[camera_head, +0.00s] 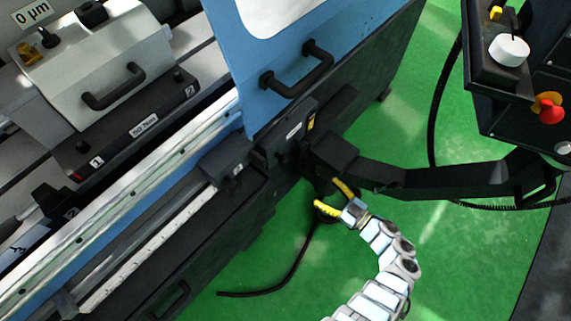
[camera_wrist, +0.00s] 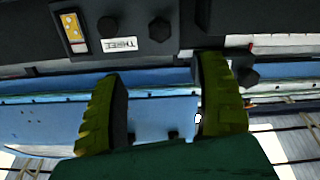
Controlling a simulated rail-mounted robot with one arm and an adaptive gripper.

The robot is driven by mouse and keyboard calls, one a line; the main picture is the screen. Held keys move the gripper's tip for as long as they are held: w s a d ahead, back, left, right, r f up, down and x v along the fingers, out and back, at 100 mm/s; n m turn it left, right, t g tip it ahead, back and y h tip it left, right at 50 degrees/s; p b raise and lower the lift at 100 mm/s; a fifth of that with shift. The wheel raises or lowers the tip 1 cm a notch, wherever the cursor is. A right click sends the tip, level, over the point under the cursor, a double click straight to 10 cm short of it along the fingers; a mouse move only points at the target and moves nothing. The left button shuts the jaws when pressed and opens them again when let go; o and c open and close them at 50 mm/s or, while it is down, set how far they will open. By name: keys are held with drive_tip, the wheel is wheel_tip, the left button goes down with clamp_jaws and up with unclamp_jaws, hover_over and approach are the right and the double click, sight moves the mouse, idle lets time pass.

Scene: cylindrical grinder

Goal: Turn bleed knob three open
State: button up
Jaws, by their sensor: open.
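In the wrist view an upside-down label reading THREE (camera_wrist: 120,44) sits on a dark panel. A dark knob (camera_wrist: 158,30) lies just right of it and another small dark knob (camera_wrist: 107,27) just above-left of it. I cannot tell for sure which is bleed knob three. My gripper (camera_wrist: 163,72) has its two yellow-black fingers apart, with nothing between them, below the panel in the picture. In the head view my gripper (camera_head: 336,199) is beside the dark housing (camera_head: 290,137) under the blue door. The knobs are too small to make out there.
A larger dark hexagonal knob (camera_wrist: 218,75) shows by the right finger. A yellow sticker (camera_wrist: 74,33) is on the panel. In the head view a dark support arm (camera_head: 430,183) runs close by my gripper to the control console (camera_head: 500,75). Green floor (camera_head: 260,265) is open below, with a cable.

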sight(287, 162)
drive_tip(key=b+x, duration=0.2)
drive_tip(key=x, duration=1.5)
drive_tip(key=shift+w+a+b, duration=0.1)
drive_tip(key=shift+b, duration=0.2)
drive_tip(key=c, duration=1.2)
